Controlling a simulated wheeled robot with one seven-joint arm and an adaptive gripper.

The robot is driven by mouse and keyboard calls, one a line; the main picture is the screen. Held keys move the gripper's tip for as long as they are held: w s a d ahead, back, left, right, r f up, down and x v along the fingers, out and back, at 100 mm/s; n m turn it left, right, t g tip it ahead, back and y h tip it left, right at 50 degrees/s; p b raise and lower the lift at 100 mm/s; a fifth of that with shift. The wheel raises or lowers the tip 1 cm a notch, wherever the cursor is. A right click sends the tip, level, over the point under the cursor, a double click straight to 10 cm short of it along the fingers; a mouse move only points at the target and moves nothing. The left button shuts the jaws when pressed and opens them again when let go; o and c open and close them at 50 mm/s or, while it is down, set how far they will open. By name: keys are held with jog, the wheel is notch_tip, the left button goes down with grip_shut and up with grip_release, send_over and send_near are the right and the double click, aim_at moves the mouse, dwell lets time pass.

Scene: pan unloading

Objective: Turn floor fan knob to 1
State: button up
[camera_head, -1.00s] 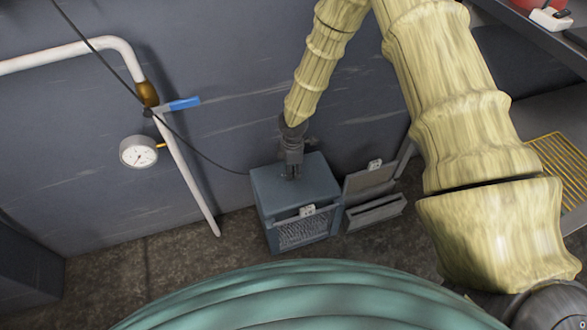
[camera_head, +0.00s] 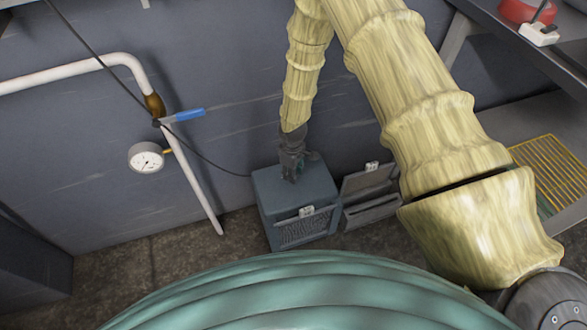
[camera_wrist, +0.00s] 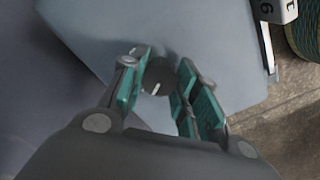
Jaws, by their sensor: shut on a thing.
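The floor fan (camera_head: 277,187) is a blue-grey box with a grille on its front, standing on the floor by the wall. Its knob (camera_wrist: 157,76) is round and dark with a light pointer line, on the top face. My gripper (camera_head: 290,178) reaches down to the top of the fan. In the wrist view my gripper (camera_wrist: 160,82) has its green-padded fingers on both sides of the knob, shut on it. Any numbers around the knob cannot be made out. The head view hides the knob behind the gripper.
A grey box with an open lid (camera_head: 372,204) stands just right of the fan. A white pipe (camera_head: 195,178) with a blue-handled valve (camera_head: 188,115) and a gauge (camera_head: 146,158) is on the left. A dark cable (camera_head: 205,160) runs to the fan.

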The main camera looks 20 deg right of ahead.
jog(key=shift+d+r+m, duration=0.1)
jog(key=shift+m, duration=0.5)
jog(key=shift+p, duration=0.3)
jog(key=o, duration=1)
notch_tip(320, 180, up, 12)
jog(key=shift+f, duration=0.1)
dwell(0.4)
